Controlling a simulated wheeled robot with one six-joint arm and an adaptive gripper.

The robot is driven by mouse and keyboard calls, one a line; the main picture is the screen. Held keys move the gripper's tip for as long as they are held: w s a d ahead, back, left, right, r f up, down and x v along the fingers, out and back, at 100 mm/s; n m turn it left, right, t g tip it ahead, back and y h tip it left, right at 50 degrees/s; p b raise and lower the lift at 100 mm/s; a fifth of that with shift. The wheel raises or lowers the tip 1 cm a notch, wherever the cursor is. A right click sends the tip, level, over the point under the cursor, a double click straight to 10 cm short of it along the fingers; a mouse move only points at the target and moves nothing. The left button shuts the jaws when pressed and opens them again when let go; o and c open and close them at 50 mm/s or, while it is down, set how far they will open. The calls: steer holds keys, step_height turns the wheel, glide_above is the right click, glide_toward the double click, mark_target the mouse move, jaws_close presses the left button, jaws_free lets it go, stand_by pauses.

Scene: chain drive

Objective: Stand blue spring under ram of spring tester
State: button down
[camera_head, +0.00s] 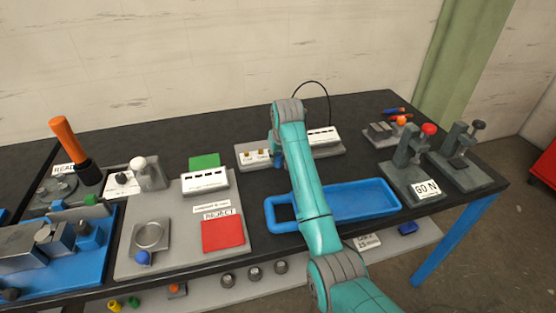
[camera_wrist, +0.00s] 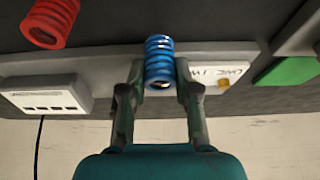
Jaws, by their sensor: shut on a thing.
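My gripper (camera_wrist: 160,72) is shut on the blue spring (camera_wrist: 160,50), with one finger on each side of its coils. In the wrist view the spring's open end faces the camera. In the head view a small blue part of the spring (camera_head: 278,160) shows beside my wrist, over the grey base plate (camera_head: 245,164) at the back of the bench; my arm hides most of the gripper. A grey press-like stand with a red knob (camera_head: 428,130) and a "GO N"-like label stands at the right, apart from my gripper. I cannot tell for certain whether it is the spring tester.
A red spring (camera_wrist: 50,22) lies near my gripper. A blue tray (camera_head: 385,200) lies in front, partly behind my arm. A second grey stand (camera_head: 465,150) is at the far right. A white box with dark slots (camera_head: 323,136) and a green pad (camera_head: 205,160) flank my gripper.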

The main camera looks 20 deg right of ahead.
steer(key=shift+f, duration=1)
steer(key=shift+f, duration=0.15)
steer(key=c, duration=0.8)
jaws_free()
steer(key=shift+c, duration=0.2)
steer(key=v, duration=1.1)
steer(key=shift+o, duration=0.5)
steer(key=shift+r, duration=0.45)
steer(key=shift+x, duration=6.1)
